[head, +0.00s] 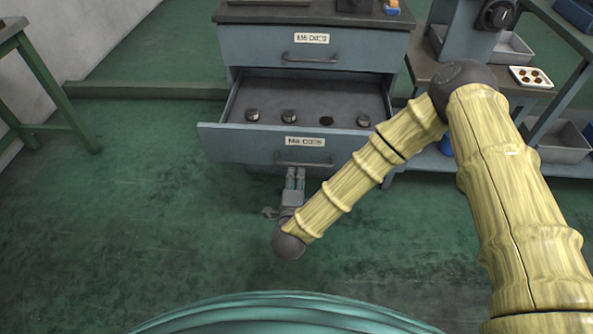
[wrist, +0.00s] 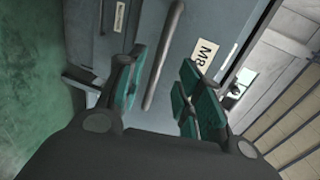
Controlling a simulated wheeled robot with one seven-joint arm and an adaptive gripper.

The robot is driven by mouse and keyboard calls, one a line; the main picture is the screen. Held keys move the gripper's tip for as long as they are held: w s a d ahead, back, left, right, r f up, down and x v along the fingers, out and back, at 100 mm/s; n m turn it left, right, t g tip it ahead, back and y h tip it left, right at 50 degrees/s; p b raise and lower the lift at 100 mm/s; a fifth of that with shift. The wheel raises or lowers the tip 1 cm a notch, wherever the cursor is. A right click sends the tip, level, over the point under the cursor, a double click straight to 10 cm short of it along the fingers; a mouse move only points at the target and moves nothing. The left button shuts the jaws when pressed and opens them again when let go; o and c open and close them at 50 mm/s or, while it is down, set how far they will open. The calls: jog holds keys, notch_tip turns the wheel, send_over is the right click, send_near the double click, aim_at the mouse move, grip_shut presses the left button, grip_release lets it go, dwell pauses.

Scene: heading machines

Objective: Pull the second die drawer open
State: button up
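The second die drawer (head: 222,139), a grey-blue drawer labelled M8, stands pulled out from the cabinet, with several small round dies inside. Its dark bar handle (head: 318,164) is on the front below the label. My gripper (head: 295,176) is just below and in front of this handle. In the wrist view my gripper (wrist: 162,92) is open, with green-padded fingers apart. The handle (wrist: 163,55) shows in the gap between them, touching neither pad that I can see. How deep it sits between the fingers is unclear.
The closed top drawer (head: 262,51) is above. A green table (head: 52,82) stands at the left. At the right is a bench (head: 423,66) with a tray (head: 531,77) and grey bins (head: 562,142). The floor in front and to the left is clear.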

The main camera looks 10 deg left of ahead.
jog(key=shift+v, duration=2.1)
jog(key=s+d+f+n+g, duration=0.65)
jog(key=s+d+f, duration=0.3)
jog(key=d, duration=0.25)
jog(key=s+d+f+n+g, duration=0.5)
jog(key=s+d+f+n, duration=0.2)
jog(key=s+d+f, duration=0.4)
jog(key=s+d+r+n+g+h, duration=0.2)
jog(key=s+d+r+n+g, duration=0.15)
jog(key=s+d, duration=0.65)
notch_tip(320, 180, up, 12)
jog(key=w+d+p, duration=0.1)
jog(key=p, duration=1.1)
jog(key=shift+w+m, duration=0.2)
jog(key=shift+m, duration=0.2)
